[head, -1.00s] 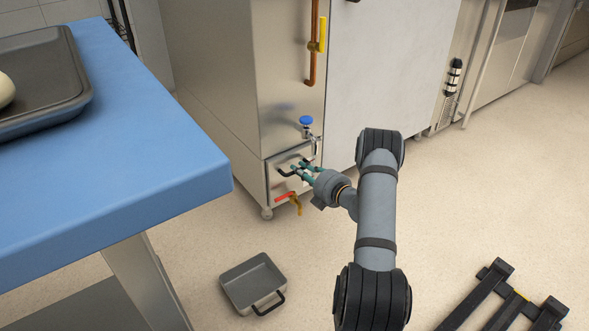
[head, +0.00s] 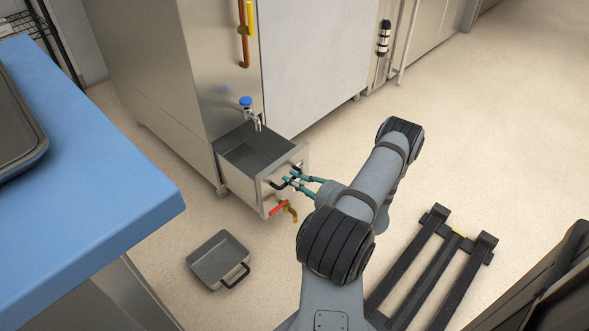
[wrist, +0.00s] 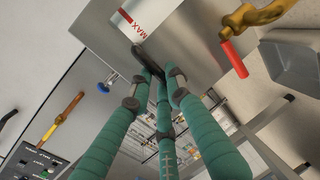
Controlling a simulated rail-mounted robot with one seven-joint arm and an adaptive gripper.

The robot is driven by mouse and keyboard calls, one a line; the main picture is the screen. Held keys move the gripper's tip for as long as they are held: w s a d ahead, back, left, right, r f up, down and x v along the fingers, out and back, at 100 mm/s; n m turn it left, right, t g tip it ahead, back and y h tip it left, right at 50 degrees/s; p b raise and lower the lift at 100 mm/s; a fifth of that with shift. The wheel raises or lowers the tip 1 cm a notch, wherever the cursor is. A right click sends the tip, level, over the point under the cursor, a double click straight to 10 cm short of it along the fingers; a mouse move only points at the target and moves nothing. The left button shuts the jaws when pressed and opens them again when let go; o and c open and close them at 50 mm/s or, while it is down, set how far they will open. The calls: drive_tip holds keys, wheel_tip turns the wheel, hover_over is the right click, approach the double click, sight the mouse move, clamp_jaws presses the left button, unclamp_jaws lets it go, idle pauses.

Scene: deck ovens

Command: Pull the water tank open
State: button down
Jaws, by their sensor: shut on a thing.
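The water tank (head: 238,188) is a steel drawer low in the oven cabinet. It stands pulled well out, and its empty-looking inside shows from above. A black bar handle (head: 272,184) is on its front. My gripper (head: 290,180) is shut on this handle, with its teal fingers coming from the right. In the wrist view the fingers close around the black handle (wrist: 144,61), beside a MAX label on the tank's front (wrist: 190,50). The fingers hide part of the handle.
A drain tap with a red lever (head: 278,208) sits low on the tank's front. A blue-knobbed tap (head: 246,101) hangs above the tank. A grey pan (head: 208,262) lies on the floor in front. A blue-topped table (head: 120,190) stands at left.

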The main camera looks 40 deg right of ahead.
drive_tip(key=shift+s+d, duration=0.1)
drive_tip(key=shift+s, duration=0.1)
drive_tip(key=c, duration=1.7)
unclamp_jaws()
drive_tip(key=shift+c, duration=0.2)
drive_tip(key=shift+o, duration=0.5)
drive_tip(key=v, duration=1.2)
